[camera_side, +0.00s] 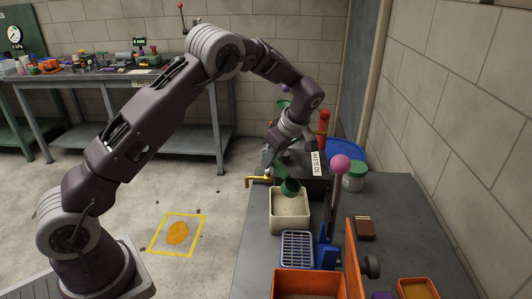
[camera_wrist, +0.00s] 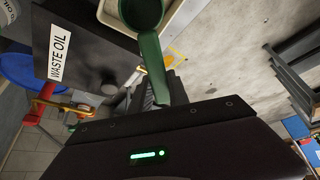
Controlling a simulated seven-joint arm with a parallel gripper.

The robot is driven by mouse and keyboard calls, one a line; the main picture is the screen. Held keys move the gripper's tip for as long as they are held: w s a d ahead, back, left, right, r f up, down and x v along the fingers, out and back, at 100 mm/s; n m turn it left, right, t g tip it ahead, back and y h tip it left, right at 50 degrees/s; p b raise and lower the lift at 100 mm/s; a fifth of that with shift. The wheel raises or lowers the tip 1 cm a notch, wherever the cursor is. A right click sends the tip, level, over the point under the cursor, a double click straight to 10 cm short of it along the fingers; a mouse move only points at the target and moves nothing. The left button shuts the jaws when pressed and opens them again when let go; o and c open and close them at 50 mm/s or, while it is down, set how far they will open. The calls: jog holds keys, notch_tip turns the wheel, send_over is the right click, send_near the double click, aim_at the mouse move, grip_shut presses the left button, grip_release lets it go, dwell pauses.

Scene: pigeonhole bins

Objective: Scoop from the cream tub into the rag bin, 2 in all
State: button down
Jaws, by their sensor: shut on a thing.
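The cream tub (camera_side: 290,224) stands on the near bench with pale, grainy-looking contents. My gripper (camera_side: 274,162) is above its far edge, shut on the handle of a green scoop (camera_side: 290,187). The scoop's cup hangs at the tub's far rim; I cannot tell if it touches the contents. In the wrist view the scoop (camera_wrist: 154,60) runs up from my gripper (camera_wrist: 150,98), and its cup interior looks dark green with no visible load. Part of the cream tub (camera_wrist: 180,18) shows behind it. No bin is legibly marked for rags, so I cannot tell which is the rag bin.
A dark box labelled WASTE OIL (camera_wrist: 88,55) stands close beside my gripper. A pink-knobbed lever (camera_side: 339,165), a blue basket (camera_side: 297,249) and an orange bin (camera_side: 308,283) are near the tub. A white jar with a green lid (camera_side: 354,177) stands behind. Bench space is free at right.

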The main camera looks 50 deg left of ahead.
jog(key=shift+d+f+y, duration=0.1)
jog(key=shift+d+y, duration=0.4)
jog(key=shift+y, duration=0.4)
notch_tip(320, 180, down, 8)
jog(key=shift+a, duration=0.1)
dwell(0.8)
jog(key=shift+s+a+r+h, duration=0.1)
jog(key=shift+a+r+h, duration=0.55)
jog(key=shift+r+h, duration=0.45)
jog(key=shift+s+a+r+h, duration=0.1)
jog(key=shift+a+r+h, duration=0.7)
jog(key=shift+h, duration=0.5)
jog(key=shift+a+r+h, duration=0.55)
jog(key=shift+r+h, duration=0.45)
jog(key=shift+h, duration=0.2)
